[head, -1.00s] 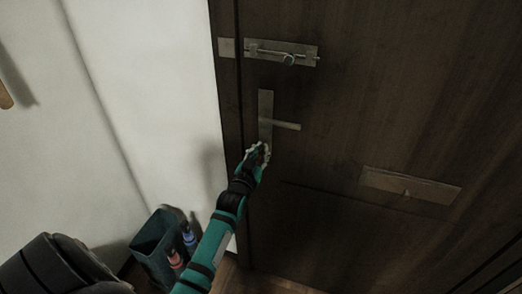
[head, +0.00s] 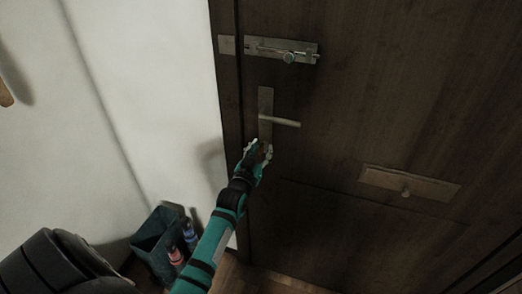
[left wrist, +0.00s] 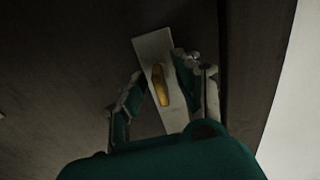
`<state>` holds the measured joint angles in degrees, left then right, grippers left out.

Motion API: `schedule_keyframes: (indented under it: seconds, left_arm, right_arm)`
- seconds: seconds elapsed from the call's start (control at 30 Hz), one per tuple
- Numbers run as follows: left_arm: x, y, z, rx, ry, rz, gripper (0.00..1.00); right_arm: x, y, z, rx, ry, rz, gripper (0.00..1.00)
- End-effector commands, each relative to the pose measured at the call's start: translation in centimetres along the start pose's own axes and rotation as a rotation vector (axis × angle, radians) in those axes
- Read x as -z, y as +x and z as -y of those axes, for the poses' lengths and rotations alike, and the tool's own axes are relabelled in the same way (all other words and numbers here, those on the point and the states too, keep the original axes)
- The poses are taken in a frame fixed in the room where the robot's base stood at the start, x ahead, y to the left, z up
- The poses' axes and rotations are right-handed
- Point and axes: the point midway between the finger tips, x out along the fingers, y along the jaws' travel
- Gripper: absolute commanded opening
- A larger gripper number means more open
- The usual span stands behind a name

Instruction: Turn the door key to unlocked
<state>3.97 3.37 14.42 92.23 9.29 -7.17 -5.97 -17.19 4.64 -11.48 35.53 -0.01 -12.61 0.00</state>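The brass-coloured door key (left wrist: 160,85) sits on a pale metal plate (left wrist: 153,48) in the left wrist view. Its long grip runs nearly along the plate, slightly tilted. In the head view the key is too small and dark to make out, low on the lock plate (head: 265,101) under the lever handle (head: 284,122). My left gripper (head: 259,149) is at the lower end of that plate. In the left wrist view its fingers (left wrist: 162,78) are spread on either side of the key, with gaps to it. My right gripper is not in view.
The dark door (head: 380,100) carries a sliding bolt (head: 290,57) above the handle and a mail-slot plate (head: 430,188) with a knob at right. A dark bin (head: 153,246) with bottles stands on the floor beside the white wall (head: 140,80).

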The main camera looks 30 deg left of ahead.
Motion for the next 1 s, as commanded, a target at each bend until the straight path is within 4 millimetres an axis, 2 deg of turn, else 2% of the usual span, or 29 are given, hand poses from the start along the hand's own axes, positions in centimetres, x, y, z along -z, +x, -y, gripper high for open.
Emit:
schedule_keyframes:
  seconds: [0.2, 0.33, 0.7, 0.83, 1.0]
  left_arm:
    - [0.1, -0.1, 0.0, 0.0, 0.002, -0.002, 0.33]
    - [0.0, -1.2, 0.0, 0.0, 0.002, -0.001, 0.33]
    - [-0.1, -8.8, 0.0, 0.0, 0.001, 0.002, 0.33]
    - [-0.1, -10.7, 0.0, 0.0, 0.001, 0.001, 0.33]
    - [0.0, -11.9, 0.0, 0.0, 0.001, -0.001, 0.33]
  right_arm:
    - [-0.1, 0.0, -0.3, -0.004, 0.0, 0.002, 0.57]
    - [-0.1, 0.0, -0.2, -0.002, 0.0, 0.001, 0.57]
    - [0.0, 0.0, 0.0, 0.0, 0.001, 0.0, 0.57]
    - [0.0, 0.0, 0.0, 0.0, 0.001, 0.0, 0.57]
    - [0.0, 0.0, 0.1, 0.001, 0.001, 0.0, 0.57]
